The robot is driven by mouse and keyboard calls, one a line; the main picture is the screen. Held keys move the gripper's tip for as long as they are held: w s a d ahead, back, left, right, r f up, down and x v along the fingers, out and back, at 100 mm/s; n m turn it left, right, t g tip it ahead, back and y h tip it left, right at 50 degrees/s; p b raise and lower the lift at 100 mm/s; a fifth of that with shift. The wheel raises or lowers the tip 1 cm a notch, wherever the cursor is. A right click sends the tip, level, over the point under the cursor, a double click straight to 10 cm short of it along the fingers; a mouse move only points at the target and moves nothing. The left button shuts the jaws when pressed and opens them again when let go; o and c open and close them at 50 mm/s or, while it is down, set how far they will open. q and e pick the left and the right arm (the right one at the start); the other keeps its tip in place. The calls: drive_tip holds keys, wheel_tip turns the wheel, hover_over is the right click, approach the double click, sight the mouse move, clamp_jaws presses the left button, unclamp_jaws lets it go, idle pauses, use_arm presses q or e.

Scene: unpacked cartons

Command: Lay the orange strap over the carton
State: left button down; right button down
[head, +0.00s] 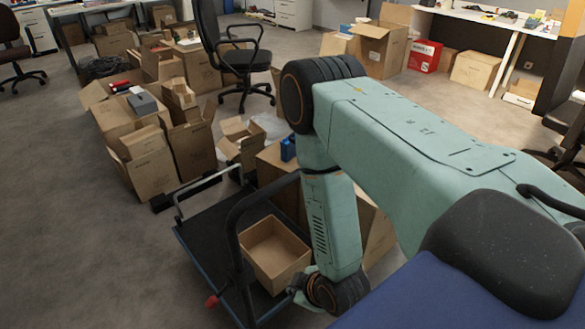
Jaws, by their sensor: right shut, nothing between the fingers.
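An open, empty brown carton (275,252) stands on a dark flat trolley (203,236) at the lower middle of the head view. I cannot make out an orange strap anywhere in this view. My right arm comes in from the right and bends down beside the carton. My right gripper (299,287) is small and partly hidden at the arm's lower end, by the carton's near right corner. It is shut with nothing in it. I cannot tell whether it touches the carton. My left gripper is out of view.
A black curved handle (236,225) rises beside the carton, and a red knob (212,301) sits near the trolley's left edge. Several open cartons (150,160) crowd the floor behind. An office chair (235,60) stands farther back. The floor at left is clear.

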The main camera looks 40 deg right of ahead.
drive_tip(key=s+a+m+g, duration=0.1)
drive_tip(key=s+m+g, duration=0.2)
drive_tip(key=s, duration=0.6)
drive_tip(key=s+a+r+m+g, duration=0.1)
drive_tip(key=s+m+g, duration=0.3)
drive_tip(key=s, duration=0.5)
drive_tip(key=shift+a+r, duration=0.3)
drive_tip(key=shift+a, duration=0.1)
drive_tip(key=shift+s+d+m, duration=0.1)
drive_tip(key=shift+s+m, duration=0.05)
drive_tip(key=shift+m, duration=0.15)
